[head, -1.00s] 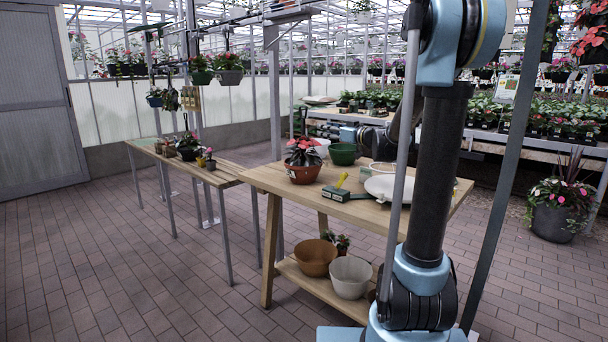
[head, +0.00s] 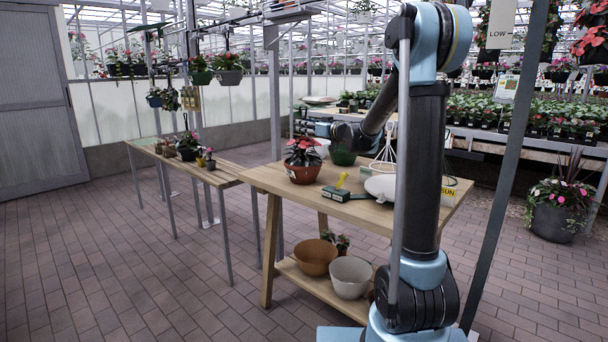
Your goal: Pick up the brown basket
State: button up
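A plain brown, bowl-shaped basket (head: 315,258) stands upright and empty-looking on the lower shelf of the wooden table. A cream basket (head: 350,277) stands close on its right. My gripper (head: 301,124) is a small dark shape above and behind the tabletop, at the end of my arm, well above the brown basket and apart from it. Its fingers are too small and cluttered by the background to tell whether they are open or shut.
A small plant (head: 341,241) stands behind the baskets. A second table (head: 222,178) is at left. The brick floor in front is clear.

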jog(key=shift+x, duration=0.95)
grip_shut()
jog(key=shift+r, duration=0.15)
